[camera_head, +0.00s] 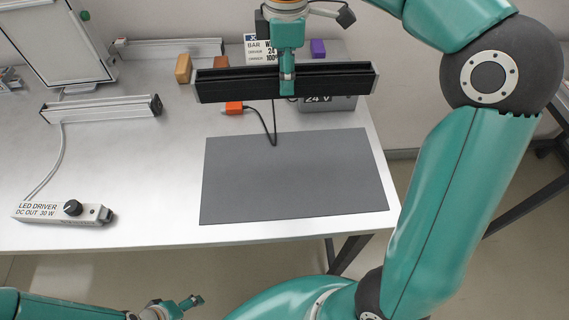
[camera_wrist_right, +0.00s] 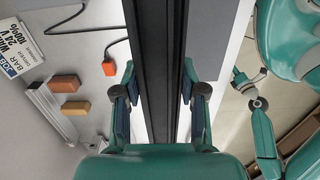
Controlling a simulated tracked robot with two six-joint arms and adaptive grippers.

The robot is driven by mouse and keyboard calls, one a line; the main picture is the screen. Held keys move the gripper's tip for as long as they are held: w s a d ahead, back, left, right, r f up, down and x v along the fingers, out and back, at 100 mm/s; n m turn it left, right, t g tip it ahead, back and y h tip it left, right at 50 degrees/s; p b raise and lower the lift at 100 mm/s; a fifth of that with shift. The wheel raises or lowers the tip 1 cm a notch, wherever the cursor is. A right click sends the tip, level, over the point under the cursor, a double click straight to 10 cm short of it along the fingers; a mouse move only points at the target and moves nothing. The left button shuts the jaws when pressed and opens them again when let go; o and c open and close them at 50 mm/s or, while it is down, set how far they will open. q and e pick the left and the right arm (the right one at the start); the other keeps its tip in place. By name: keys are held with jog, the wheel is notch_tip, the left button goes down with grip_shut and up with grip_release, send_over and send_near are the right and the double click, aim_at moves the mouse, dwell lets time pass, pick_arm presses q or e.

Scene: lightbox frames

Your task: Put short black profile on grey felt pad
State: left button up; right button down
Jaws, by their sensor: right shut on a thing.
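My right gripper (camera_head: 287,85) is shut on the middle of a black profile (camera_head: 235,86), which lies crosswise, roughly level, above the back of the table. In the right wrist view the black profile (camera_wrist_right: 160,70) runs between the two fingers (camera_wrist_right: 158,105). The grey felt pad (camera_head: 295,185) lies flat and bare on the table's front right, nearer than the profile in the picture. My left gripper (camera_head: 190,303) is at the bottom edge of the head view, away from the table top; its jaws are not clear.
A power supply box marked 24 V (camera_head: 330,103) and an orange connector (camera_head: 234,108) with a black cable are behind the pad; the cable reaches its back edge. Silver profiles (camera_head: 100,110), a LED driver (camera_head: 62,212), and orange, brown and purple blocks (camera_head: 318,48) stand around.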

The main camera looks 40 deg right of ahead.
notch_tip(320, 180, down, 14)
jog(key=shift+f+b, duration=0.25)
jog(key=shift+b, duration=0.6)
jog(key=shift+f, duration=2.5)
jog(key=shift+f, duration=0.1)
jog(key=c, duration=0.7)
grip_release()
jog(key=shift+o, duration=0.2)
notch_tip(320, 180, up, 12)
jog(key=shift+p, duration=0.35)
